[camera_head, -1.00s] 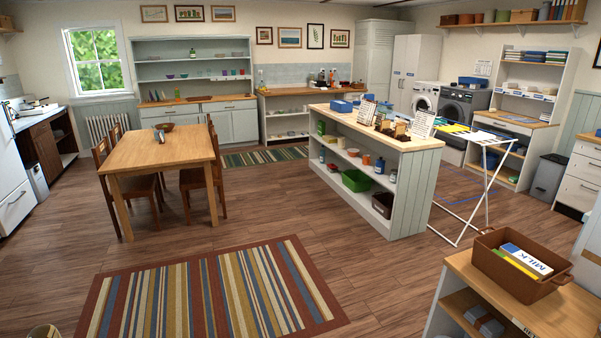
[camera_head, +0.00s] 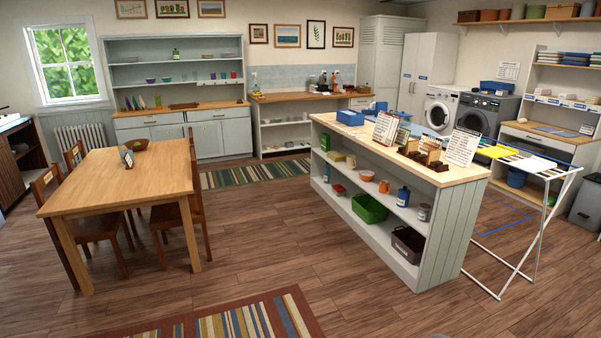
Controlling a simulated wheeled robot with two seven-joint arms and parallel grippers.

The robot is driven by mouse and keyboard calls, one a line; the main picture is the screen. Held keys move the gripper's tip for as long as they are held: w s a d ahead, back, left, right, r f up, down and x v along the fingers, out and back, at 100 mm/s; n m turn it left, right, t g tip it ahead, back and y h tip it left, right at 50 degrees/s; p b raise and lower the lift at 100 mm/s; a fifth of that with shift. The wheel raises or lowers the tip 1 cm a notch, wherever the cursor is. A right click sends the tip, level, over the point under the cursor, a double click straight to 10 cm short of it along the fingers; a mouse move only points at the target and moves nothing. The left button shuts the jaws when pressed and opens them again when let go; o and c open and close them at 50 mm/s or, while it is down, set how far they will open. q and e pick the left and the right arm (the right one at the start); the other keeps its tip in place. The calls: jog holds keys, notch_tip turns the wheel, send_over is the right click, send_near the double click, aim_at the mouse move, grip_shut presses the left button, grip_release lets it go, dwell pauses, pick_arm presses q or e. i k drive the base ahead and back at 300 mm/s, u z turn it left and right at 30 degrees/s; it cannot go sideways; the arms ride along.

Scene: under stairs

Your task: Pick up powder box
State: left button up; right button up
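I cannot pick out a powder box for certain, as no label is readable at this distance. A blue box (camera_head: 350,117) lies on the far left part of the island top. Another blue container (camera_head: 495,87) stands on the dark washing machine at the back right. The shelves of the white island (camera_head: 445,235) hold several small goods, among them a green basket (camera_head: 369,208) and a dark bin (camera_head: 408,244). Neither of my grippers is in view.
A wooden table (camera_head: 120,180) with chairs stands at left. A white drying rack (camera_head: 537,235) stands right of the island. A striped rug (camera_head: 240,318) lies at the front. Open wooden floor lies between table and island. Shelves and counters line the back wall.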

aim_at(383, 106)
jog(key=i, duration=12.05)
jog(key=z, duration=2.25)
jog(key=i, duration=0.7)
jog(key=z, duration=0.05)
